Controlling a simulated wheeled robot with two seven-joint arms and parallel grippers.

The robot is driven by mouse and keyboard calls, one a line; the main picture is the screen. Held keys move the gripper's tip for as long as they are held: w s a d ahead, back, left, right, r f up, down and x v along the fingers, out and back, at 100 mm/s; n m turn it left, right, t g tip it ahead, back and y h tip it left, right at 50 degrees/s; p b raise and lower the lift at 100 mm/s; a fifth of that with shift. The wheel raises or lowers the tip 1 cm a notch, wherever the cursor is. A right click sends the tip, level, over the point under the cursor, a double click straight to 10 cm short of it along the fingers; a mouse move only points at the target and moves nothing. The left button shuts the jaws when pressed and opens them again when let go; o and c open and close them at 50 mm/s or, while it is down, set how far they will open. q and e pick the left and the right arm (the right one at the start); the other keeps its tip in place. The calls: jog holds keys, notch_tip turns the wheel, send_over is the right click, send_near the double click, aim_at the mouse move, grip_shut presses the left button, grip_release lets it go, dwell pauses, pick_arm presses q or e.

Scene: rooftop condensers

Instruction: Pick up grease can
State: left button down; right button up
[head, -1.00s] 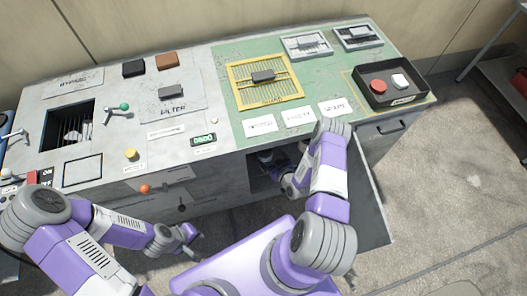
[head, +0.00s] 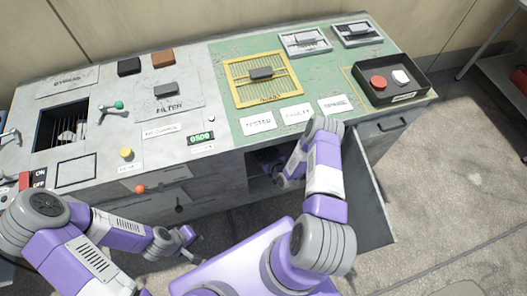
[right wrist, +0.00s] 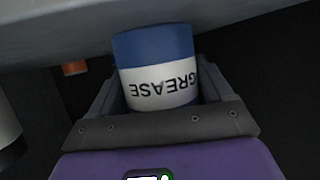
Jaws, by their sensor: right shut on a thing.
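The grease can (right wrist: 155,62) shows in the right wrist view, a cylinder with a blue top band and a white label reading GREASE, upside down in that picture. My right gripper (right wrist: 158,90) is shut on it, with a dark finger on each side. In the head view, my right arm reaches into the open compartment under the bench (head: 262,172), and the can is hidden there. My left gripper (head: 188,244) is low in front of the bench's drawers, away from the can; its finger gap is too small to read.
An open cabinet door (head: 372,205) stands right of my right arm. The wrist view shows a grey panel edge (right wrist: 60,35) above the can, a small orange item (right wrist: 74,68) and a pale cylinder (right wrist: 8,125) at left. A black tray (head: 418,90) sits on the bench top.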

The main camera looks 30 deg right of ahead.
jog(key=shift+c, duration=0.9)
